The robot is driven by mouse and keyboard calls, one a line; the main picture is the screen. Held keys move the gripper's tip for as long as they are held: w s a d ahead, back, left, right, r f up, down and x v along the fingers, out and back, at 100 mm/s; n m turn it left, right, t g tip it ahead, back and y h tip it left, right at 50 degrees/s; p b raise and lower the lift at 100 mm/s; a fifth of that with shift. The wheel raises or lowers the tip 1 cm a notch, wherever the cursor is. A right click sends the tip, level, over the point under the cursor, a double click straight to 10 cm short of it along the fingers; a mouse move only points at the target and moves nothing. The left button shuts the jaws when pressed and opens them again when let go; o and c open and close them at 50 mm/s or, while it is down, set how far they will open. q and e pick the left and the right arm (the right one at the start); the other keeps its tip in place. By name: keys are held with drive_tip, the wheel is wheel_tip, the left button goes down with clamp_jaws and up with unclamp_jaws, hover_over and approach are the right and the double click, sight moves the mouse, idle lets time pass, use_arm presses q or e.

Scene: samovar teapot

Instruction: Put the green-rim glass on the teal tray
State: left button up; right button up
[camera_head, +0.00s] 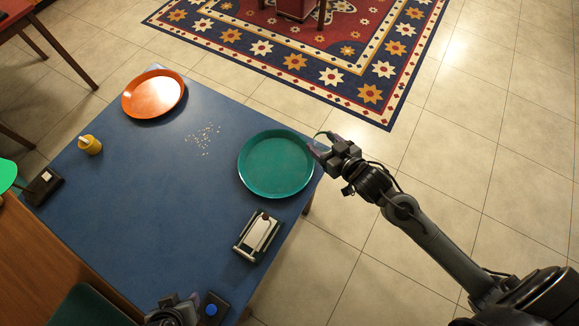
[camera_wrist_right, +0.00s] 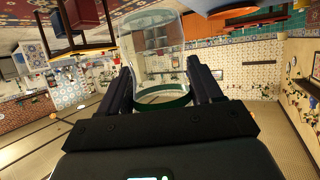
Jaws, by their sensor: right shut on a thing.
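The green-rim glass (camera_wrist_right: 158,62) is clear, and its green rim (camera_wrist_right: 165,103) lies nearest my right wrist. It stands between the fingers of my right gripper (camera_head: 318,146), which is shut on it. In the head view the glass is small and hard to make out at the fingertips, beside the right edge of the teal tray (camera_head: 262,189). The round teal tray lies empty at the right end of the blue table. My left gripper (camera_head: 176,312) is partly seen at the bottom edge; its jaws are unclear.
An orange plate (camera_head: 153,96), scattered crumbs (camera_head: 203,138) and a yellow bottle (camera_head: 90,145) are on the blue table (camera_head: 130,210). A metal napkin holder (camera_head: 258,235) stands below the tray. A dark box (camera_head: 43,187) is at the left edge. The table's middle is clear.

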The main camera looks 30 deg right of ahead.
use_arm(q)
drive_tip(key=shift+s+b+x, duration=0.2)
drive_tip(key=shift+b+x, duration=0.75)
drive_tip(key=shift+s+b+x, duration=0.2)
drive_tip(key=shift+b+x, duration=0.7)
drive_tip(key=shift+b, duration=0.05)
use_arm(e)
drive_tip(key=shift+w+a+f, duration=0.95)
drive_tip(key=shift+a+f, duration=0.7)
drive_tip(key=shift+f, duration=0.2)
drive_tip(key=shift+w+a+f, duration=1)
drive_tip(key=shift+a+f, duration=0.65)
drive_tip(key=shift+f, duration=0.2)
drive_tip(key=shift+w+a+f, duration=0.95)
drive_tip(key=shift+a+f, duration=0.7)
drive_tip(key=shift+f, duration=0.2)
use_arm(q)
drive_tip(key=shift+w+f, duration=0.1)
drive_tip(key=shift+f, duration=0.05)
use_arm(e)
drive_tip(key=shift+f, duration=0.2)
use_arm(q)
drive_tip(key=shift+a, duration=0.15)
use_arm(e)
drive_tip(key=o, duration=1.1)
drive_tip(key=shift+r, duration=0.15)
